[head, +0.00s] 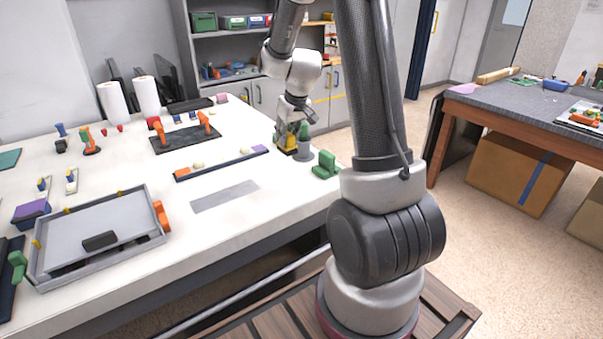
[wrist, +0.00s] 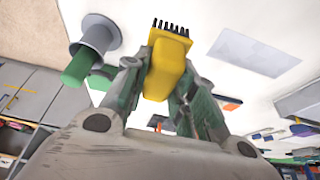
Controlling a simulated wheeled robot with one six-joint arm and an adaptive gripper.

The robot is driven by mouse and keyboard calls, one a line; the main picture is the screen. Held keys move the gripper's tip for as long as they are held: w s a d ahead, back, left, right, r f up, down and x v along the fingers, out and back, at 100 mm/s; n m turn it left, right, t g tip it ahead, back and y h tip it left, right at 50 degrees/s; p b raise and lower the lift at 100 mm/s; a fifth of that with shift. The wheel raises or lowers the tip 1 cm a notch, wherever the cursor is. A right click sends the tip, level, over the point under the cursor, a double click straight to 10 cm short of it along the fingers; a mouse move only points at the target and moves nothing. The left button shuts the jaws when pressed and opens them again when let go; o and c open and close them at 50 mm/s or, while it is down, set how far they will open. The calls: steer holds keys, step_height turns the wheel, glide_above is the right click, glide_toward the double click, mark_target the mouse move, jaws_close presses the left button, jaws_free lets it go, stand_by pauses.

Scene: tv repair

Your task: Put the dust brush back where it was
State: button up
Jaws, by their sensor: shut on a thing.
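The dust brush is yellow with short black bristles. In the wrist view the brush (wrist: 166,68) sits between the two fingers of my gripper (wrist: 158,88), which is shut on it, with the bristles pointing away from the gripper. In the head view the brush (head: 288,142) is under my gripper (head: 290,128), low over the right part of the white workbench (head: 245,175). I cannot tell whether the bristles touch the bench top.
A grey flanged cylinder (head: 304,143) stands close beside the brush; in the wrist view a green part shows at it (wrist: 80,68). A green block (head: 325,166) is near the bench edge. A grey rectangle (head: 224,196) lies flat on bare bench, and a dark strip (head: 220,165) lies left of the brush.

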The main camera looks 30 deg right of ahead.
mark_target(287, 150)
step_height(287, 150, down, 6)
steer(key=shift+w+d+r, duration=0.1)
steer(key=shift+d+r, duration=0.05)
steer(key=shift+f, duration=2)
steer(key=shift+f, duration=0.1)
steer(key=o, duration=1)
